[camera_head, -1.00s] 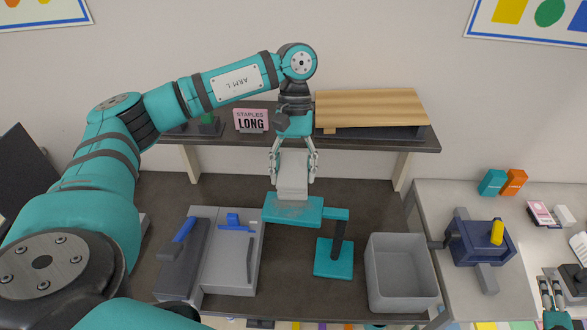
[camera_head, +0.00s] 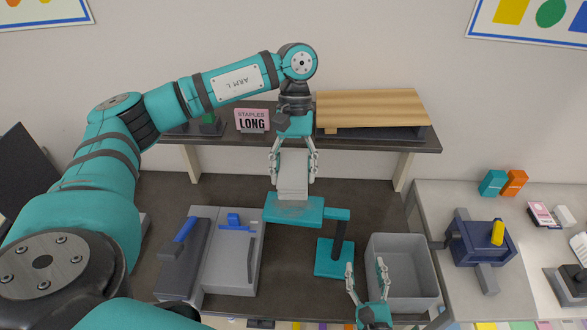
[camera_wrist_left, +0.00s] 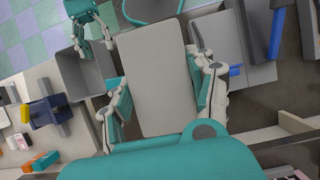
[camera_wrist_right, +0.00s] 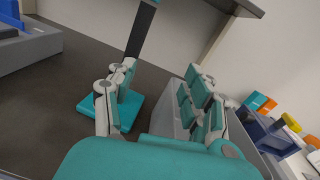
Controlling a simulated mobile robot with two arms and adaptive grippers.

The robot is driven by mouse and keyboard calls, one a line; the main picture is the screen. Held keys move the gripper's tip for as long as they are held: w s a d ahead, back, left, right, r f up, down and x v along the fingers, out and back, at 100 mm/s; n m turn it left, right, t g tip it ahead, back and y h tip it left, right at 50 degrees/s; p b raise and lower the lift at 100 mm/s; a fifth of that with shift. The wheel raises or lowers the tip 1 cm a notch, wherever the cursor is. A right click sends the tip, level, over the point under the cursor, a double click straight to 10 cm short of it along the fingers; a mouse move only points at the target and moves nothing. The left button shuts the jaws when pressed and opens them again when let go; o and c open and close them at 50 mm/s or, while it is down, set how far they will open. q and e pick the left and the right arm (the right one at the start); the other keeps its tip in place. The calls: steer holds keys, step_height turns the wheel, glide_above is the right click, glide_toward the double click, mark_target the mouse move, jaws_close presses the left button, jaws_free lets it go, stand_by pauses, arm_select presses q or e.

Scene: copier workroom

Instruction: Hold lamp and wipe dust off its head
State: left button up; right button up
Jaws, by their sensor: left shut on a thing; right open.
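The teal lamp stands on the dark desk, with its flat head (camera_head: 312,217) to the left, a dark post (camera_head: 339,237) and a square base (camera_head: 328,262). A greyish dusty patch shows on the head. My left gripper (camera_head: 293,165) is shut on a pale grey block (camera_head: 292,188), whose lower end is at the head's back edge; I cannot tell if they touch. The block fills the middle of the left wrist view (camera_wrist_left: 155,75). My right gripper (camera_head: 366,268) is open and empty, at the front right of the lamp base, which shows in the right wrist view (camera_wrist_right: 100,115).
A grey bin (camera_head: 402,297) stands close right of the lamp, partly behind my right gripper. A grey box with blue handles (camera_head: 232,262) is to the left. A shelf (camera_head: 285,143) with a "STAPLES LONG" sign (camera_head: 251,120) crosses the back.

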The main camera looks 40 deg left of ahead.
mark_target(342, 235)
steer(key=shift+m, duration=0.5)
steer(key=w+a, duration=0.2)
steer(key=a, duration=0.1)
steer(key=w+a, duration=0.2)
steer(key=a, duration=0.1)
steer(key=w+a, duration=0.2)
steer(key=a, duration=0.2)
steer(key=shift+w+r, duration=0.2)
steer(key=shift+w, duration=0.2)
jaws_close()
stand_by(0.6)
steer(key=o, duration=0.6)
jaws_free()
jaws_close()
stand_by(0.5)
